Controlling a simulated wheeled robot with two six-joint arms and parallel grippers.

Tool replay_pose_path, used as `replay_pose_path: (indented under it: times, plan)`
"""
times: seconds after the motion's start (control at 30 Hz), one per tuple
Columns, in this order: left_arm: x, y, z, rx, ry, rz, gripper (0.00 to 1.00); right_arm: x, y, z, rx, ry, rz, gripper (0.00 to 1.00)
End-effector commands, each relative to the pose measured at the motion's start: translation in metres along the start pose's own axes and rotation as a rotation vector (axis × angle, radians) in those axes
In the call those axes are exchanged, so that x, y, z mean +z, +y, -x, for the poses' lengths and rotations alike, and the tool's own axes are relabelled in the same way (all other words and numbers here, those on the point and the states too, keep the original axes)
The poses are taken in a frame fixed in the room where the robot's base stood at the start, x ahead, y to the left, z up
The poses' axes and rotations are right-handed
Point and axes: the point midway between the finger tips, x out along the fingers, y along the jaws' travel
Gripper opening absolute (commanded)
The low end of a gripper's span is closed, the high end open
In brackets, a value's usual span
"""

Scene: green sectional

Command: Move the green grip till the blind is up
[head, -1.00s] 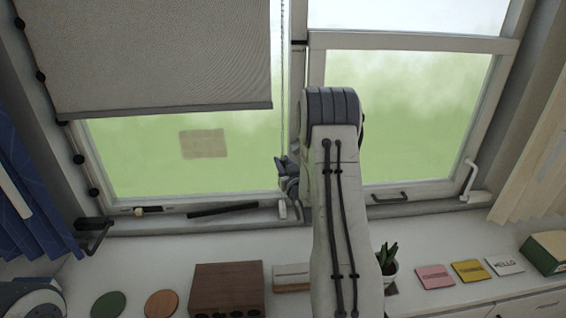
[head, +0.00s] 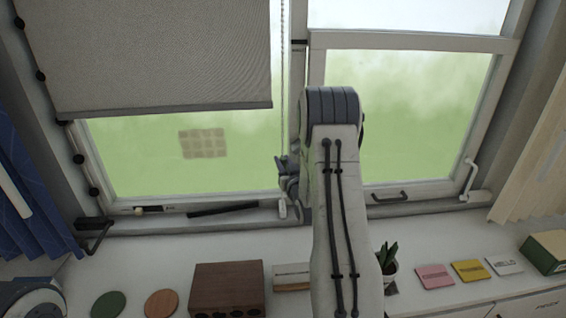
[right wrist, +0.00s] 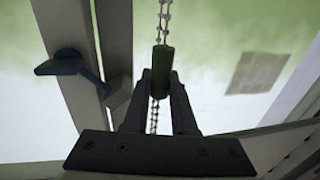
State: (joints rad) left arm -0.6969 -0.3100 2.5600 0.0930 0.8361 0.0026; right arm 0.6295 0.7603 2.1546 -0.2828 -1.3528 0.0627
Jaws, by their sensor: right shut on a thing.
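The beige blind (head: 150,50) hangs over the upper part of the left window, with its bottom edge above the middle of the pane. Its beaded chain (head: 283,70) runs down beside the window's centre post. In the right wrist view the chain (right wrist: 163,20) runs through a dark green grip (right wrist: 164,62). My right gripper (right wrist: 162,78) is shut on this grip, around its lower part. In the head view my right gripper (head: 287,175) is beside the chain, partly hidden by my right arm, and the grip cannot be made out there. My left gripper is not in view.
A window handle (right wrist: 68,64) is close to the right gripper. The sill below holds a brown box (head: 228,290), a potted plant (head: 387,262), round coasters (head: 161,303) and coloured cards (head: 435,276). Curtains hang at both sides.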

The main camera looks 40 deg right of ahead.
Motion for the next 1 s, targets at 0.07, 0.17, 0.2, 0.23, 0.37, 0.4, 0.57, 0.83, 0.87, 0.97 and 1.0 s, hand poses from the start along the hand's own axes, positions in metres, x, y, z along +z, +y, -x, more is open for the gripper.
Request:
replay_pose_path:
  times: [0.07,0.17,0.2,0.23,0.37,0.4,0.57,0.83,0.87,0.97,1.0]
  plan:
    - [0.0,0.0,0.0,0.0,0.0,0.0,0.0,0.0,0.0,0.0,0.0,0.0,0.0,0.0]
    - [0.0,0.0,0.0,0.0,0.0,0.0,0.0,0.0,0.0,0.0,0.0,0.0,0.0,0.0]
    - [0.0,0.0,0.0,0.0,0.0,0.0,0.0,0.0,0.0,0.0,0.0,0.0,0.0,0.0]
    - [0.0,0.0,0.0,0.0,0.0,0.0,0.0,0.0,0.0,0.0,0.0,0.0,0.0,0.0]
    - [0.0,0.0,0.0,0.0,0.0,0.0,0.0,0.0,0.0,0.0,0.0,0.0,0.0,0.0]
    - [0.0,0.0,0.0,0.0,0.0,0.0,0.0,0.0,0.0,0.0,0.0,0.0,0.0,0.0]
    - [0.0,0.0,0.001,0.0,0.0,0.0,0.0,-0.002,0.0,0.0,0.0,0.001,0.0,0.0]
    - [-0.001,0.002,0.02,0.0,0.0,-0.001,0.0,-0.064,0.0,-0.001,0.001,0.01,0.003,0.0]
    - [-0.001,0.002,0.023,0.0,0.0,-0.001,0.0,-0.074,0.0,-0.001,0.001,0.01,0.003,0.0]
    - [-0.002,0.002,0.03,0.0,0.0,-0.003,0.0,-0.102,0.0,0.0,0.001,0.011,0.003,0.0]
    - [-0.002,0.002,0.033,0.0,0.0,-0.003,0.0,-0.111,0.0,0.0,0.001,0.01,0.003,0.0]
